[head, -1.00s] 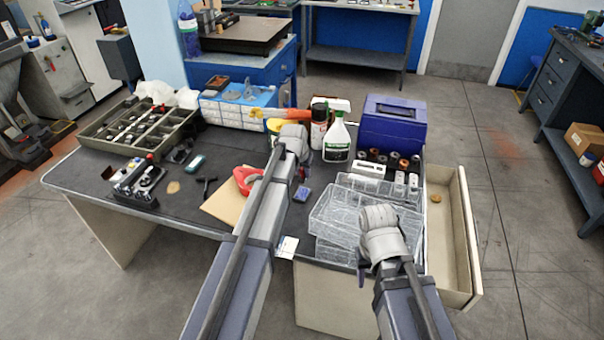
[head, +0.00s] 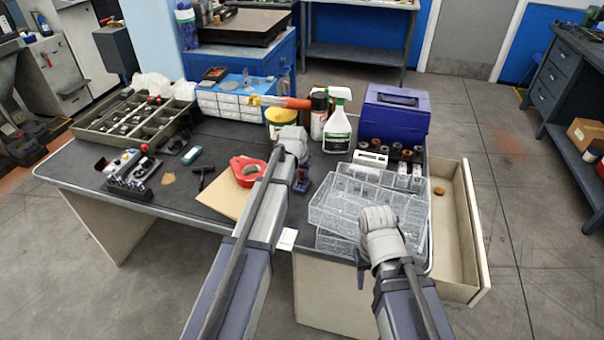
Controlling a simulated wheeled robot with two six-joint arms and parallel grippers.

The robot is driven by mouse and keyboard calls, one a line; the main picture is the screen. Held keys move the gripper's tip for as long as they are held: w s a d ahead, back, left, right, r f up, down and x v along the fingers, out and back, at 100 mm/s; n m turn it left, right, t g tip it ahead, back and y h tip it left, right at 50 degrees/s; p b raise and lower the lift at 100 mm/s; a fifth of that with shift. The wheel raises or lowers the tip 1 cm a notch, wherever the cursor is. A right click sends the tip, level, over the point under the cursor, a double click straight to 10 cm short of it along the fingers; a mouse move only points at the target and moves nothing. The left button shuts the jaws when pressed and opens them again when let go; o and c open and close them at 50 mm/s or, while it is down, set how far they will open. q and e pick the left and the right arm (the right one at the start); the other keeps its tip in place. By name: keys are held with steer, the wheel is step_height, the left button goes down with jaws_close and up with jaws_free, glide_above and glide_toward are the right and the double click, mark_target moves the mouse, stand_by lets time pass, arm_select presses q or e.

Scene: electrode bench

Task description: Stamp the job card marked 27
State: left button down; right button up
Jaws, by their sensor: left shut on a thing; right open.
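My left gripper (head: 298,152) is over the middle of the bench, seen from behind. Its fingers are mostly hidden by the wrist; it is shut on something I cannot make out. A small blue and dark object (head: 301,182) shows just below it; whether the gripper touches it I cannot tell. A small white card (head: 287,237) lies at the bench's front edge, partly behind my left arm. Its marking is not legible. No number 27 can be read anywhere. My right gripper (head: 378,218) is open above the clear plastic trays, with its fingers largely hidden.
Clear trays (head: 335,203) fill the right front. An open drawer (head: 474,225) juts out on the right. A blue toolbox (head: 394,115), spray bottle (head: 337,132) and yellow tub (head: 279,122) stand behind.

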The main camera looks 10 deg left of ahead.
arm_select(q)
steer(key=shift+f+b, duration=0.5)
steer(key=shift+b, duration=0.05)
stand_by(1.8)
step_height(320, 180, up, 7)
steer(key=p, duration=0.7)
stand_by(0.4)
steer(key=shift+s, duration=0.1)
